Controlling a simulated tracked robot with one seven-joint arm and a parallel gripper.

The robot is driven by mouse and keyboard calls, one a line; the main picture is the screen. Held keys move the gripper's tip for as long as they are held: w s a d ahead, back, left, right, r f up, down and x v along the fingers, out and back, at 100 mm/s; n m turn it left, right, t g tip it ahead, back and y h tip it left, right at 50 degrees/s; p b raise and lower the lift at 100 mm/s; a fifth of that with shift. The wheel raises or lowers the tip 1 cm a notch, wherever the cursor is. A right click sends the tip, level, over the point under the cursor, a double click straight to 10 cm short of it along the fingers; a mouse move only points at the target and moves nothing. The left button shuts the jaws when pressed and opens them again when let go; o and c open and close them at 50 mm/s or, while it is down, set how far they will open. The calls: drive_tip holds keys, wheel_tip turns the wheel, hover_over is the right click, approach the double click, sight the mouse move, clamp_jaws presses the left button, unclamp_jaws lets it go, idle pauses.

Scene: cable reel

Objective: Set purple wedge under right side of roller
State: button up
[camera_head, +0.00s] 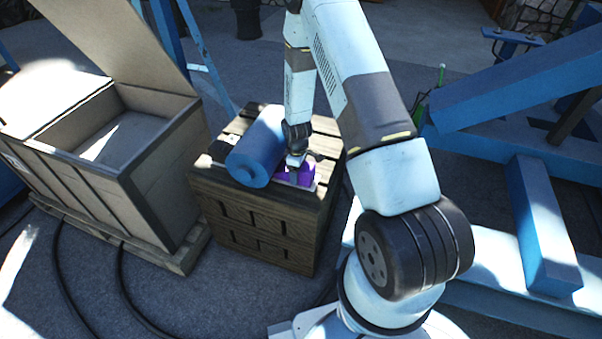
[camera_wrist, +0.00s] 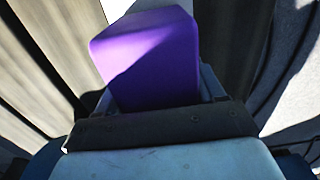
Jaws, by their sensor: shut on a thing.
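The purple wedge (camera_head: 306,173) is at the right side of the blue roller (camera_head: 258,147), at the top of the wooden crate. The roller lies on its side on the crate, its round end facing the front. My gripper (camera_head: 296,160) points down and is shut on the wedge, just right of the roller. In the wrist view the wedge (camera_wrist: 150,55) fills the upper middle, between the jaws. Whether the wedge touches the roller or the crate top is hidden by my gripper and cannot be told.
The slatted wooden crate (camera_head: 255,220) stands on grey ground. A large open box (camera_head: 110,180) on a pallet stands to its left. Blue metal beams (camera_head: 540,225) lie to the right. Black cables (camera_head: 120,275) run over the ground in front.

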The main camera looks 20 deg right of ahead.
drive_tip(key=shift+w+a, duration=0.1)
drive_tip(key=o, duration=1.6)
wheel_tip(320, 180, up, 30)
drive_tip(key=s+d+m+t, duration=0.1)
drive_tip(key=s+m, duration=0.1)
drive_tip(key=m, duration=0.1)
drive_tip(key=s+d+r+m+t, duration=0.1)
drive_tip(key=s+r, duration=0.3)
drive_tip(key=r, duration=0.2)
drive_tip(key=s+r+m+t, duration=0.1)
drive_tip(key=s+r, duration=0.3)
drive_tip(key=r, duration=0.3)
drive_tip(key=s+r+m+t, duration=0.1)
drive_tip(key=s+r+m, duration=0.2)
drive_tip(key=s+r, duration=0.3)
drive_tip(key=s+d+r+m+t, duration=0.1)
drive_tip(key=s+r, duration=0.5)
drive_tip(key=s, duration=0.8)
drive_tip(key=shift+s+r+m+t, duration=0.25)
drive_tip(key=shift+r+m+t, duration=0.05)
drive_tip(key=shift+m, duration=0.6)
